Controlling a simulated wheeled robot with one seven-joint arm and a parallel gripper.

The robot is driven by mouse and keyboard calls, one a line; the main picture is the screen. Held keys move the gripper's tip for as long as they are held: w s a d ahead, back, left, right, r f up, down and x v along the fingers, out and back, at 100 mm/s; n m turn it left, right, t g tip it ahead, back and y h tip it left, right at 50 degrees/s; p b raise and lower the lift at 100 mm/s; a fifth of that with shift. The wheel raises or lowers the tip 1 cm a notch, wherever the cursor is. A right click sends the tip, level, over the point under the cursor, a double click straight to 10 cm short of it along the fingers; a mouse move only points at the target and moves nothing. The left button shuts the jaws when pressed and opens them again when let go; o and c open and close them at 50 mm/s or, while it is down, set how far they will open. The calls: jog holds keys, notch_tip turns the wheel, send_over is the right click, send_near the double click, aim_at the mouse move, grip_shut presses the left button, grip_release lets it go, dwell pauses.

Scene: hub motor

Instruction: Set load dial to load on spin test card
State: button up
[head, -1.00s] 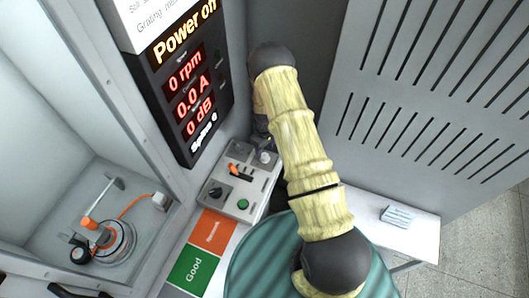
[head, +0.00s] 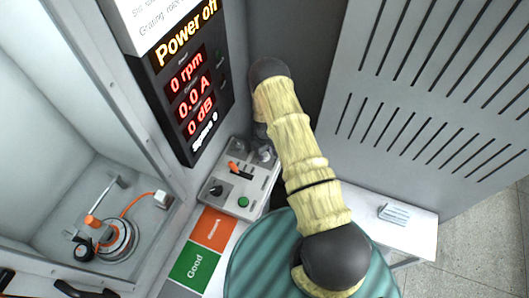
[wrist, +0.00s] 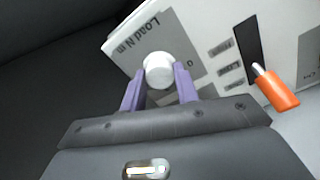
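The white round load dial (wrist: 158,70) stands on the panel beside the print "Load N m" in the wrist view. My gripper (wrist: 159,80) has its two purple fingers on either side of the dial, with no clear gap on either side. The dial's pointer mark cannot be made out.
An orange lever (wrist: 275,88) sits in a slot close right of my gripper; it also shows in the head view (head: 234,167). The panel has a black knob (head: 218,190) and a green button (head: 243,202). A display (head: 190,80) reads "Power off". A grey wall stands behind.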

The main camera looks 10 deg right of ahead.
jog(key=shift+f+m+b, duration=0.1)
jog(key=shift+m+b, duration=0.3)
jog(key=shift+b, duration=0.1)
jog(key=m+b, duration=0.2)
jog(key=shift+f+m+b, duration=0.15)
jog(key=shift+m+b, duration=0.15)
jog(key=shift+b, duration=0.05)
jog(key=m+b, duration=0.3)
jog(key=m, duration=0.1)
jog(key=m+b, duration=0.2)
jog(key=m, duration=0.2)
jog(key=shift+r+m+b, duration=0.15)
jog(key=shift+m+b, duration=0.35)
jog(key=shift+m, duration=0.65)
jog(key=shift+r+m+b, duration=0.1)
jog(key=shift+m+b, duration=0.35)
jog(key=shift+m, duration=0.7)
jog(key=o, duration=1)
jog(key=shift+r, duration=0.1)
